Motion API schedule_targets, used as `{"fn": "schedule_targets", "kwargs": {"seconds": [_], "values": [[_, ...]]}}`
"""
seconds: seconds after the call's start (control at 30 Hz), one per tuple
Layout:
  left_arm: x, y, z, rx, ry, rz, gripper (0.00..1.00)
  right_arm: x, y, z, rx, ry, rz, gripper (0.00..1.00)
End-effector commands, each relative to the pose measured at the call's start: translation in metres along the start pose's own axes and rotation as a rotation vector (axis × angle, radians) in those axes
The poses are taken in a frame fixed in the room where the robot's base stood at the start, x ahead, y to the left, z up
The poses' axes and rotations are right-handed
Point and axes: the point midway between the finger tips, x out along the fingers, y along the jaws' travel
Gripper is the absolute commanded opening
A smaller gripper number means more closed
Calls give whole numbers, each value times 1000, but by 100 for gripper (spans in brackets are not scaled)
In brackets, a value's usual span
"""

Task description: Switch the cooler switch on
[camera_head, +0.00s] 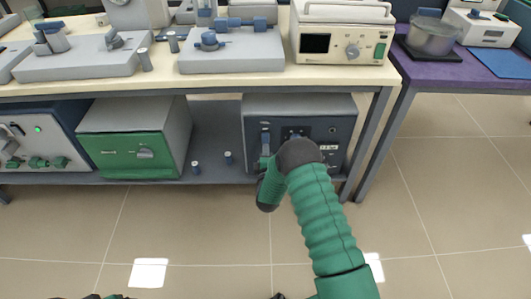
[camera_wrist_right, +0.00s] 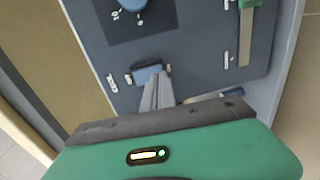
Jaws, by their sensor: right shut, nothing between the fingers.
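A dark blue-grey box (camera_head: 338,108) on the low shelf carries a control panel; I take it as the cooler. In the right wrist view its panel (camera_wrist_right: 190,45) fills the upper part, with a blue knob (camera_wrist_right: 132,5) on a dark square and a small blue switch (camera_wrist_right: 148,74) below that. My right gripper (camera_wrist_right: 157,88) is shut and empty, its fingertips at the blue switch; I cannot tell if they touch or press it. In the head view my right gripper (camera_head: 270,182) is in front of the box, and my arm hides part of the panel.
A green-fronted box (camera_head: 132,155) and another box with a lit green light (camera_head: 38,128) stand left on the shelf. The tabletop (camera_head: 230,82) with instruments overhangs the shelf. The table leg (camera_head: 368,140) is close right. The floor in front is clear.

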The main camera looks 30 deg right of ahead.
Motion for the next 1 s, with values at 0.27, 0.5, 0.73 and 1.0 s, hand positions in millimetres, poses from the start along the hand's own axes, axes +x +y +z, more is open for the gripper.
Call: {"fn": "schedule_targets", "kwargs": {"seconds": [0.27,0.5,0.73,1.0], "values": [[10,0,2,0,0,0,84,18,0,0,1,0,0,0],[10,0,2,0,0,0,84,18,0,0,0,0,1,0],[18,0,4,0,0,0,84,22,-2,1,1,-3,44,0],[19,0,4,0,0,0,84,23,-4,4,-2,-2,44,0]]}}
